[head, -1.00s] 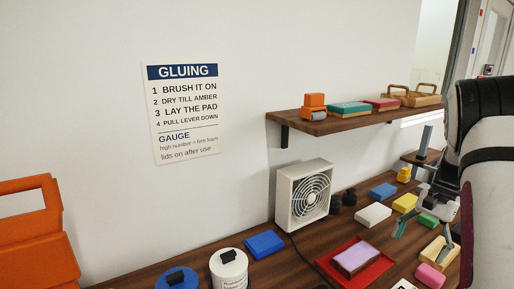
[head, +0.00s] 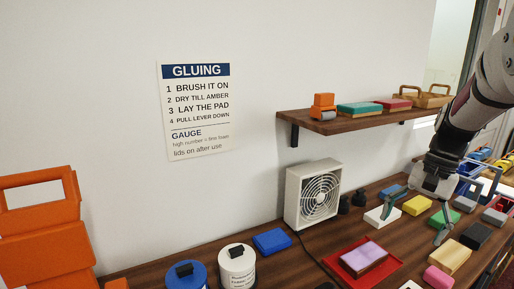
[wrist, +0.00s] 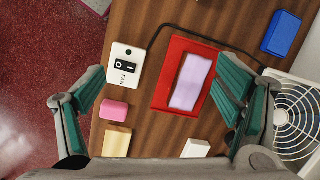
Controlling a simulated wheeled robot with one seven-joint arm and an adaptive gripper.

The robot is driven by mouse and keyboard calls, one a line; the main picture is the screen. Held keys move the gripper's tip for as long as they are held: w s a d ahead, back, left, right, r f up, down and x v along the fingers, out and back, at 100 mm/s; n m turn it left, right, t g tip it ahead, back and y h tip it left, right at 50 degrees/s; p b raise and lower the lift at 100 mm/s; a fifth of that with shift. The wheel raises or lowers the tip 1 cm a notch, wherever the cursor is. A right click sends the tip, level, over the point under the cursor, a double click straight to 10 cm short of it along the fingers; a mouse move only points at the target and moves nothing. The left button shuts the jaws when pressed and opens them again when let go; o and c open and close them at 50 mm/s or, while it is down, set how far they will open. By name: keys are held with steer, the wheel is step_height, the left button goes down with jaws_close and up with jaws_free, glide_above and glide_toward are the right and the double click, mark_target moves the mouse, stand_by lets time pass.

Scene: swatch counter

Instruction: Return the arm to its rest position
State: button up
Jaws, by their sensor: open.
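My gripper (head: 417,217) is in the right of the head view, above the wooden counter, with its two green-padded fingers spread wide and nothing between them. My arm comes down to it from the upper right corner. In the wrist view my gripper (wrist: 150,88) is open over the counter. A red tray (wrist: 165,98) with a lilac-topped block (wrist: 192,80) lies below it, apart from the fingers. The same tray (head: 333,264) and block (head: 364,256) show in the head view, left of and nearer than the gripper.
A white box fan (head: 313,193) stands against the wall under a shelf (head: 350,123). Several coloured blocks crowd the counter around my gripper, including a yellow one (head: 417,205) and a pink one (head: 438,277). A white switch box (wrist: 124,67) and two tins (head: 237,266) stand nearby.

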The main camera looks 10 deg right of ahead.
steer(key=s+a+r+n+t+h, duration=0.2)
steer(key=s+a+r+n, duration=0.45)
steer(key=a, duration=0.55)
steer(key=s+a+n+t, duration=0.3)
steer(key=s+a, duration=0.5)
steer(key=s, duration=0.5)
steer(key=shift+f+h, duration=0.25)
steer(key=shift+h, duration=0.15)
steer(key=shift+d+n, duration=0.2)
steer(key=shift+n, duration=0.05)
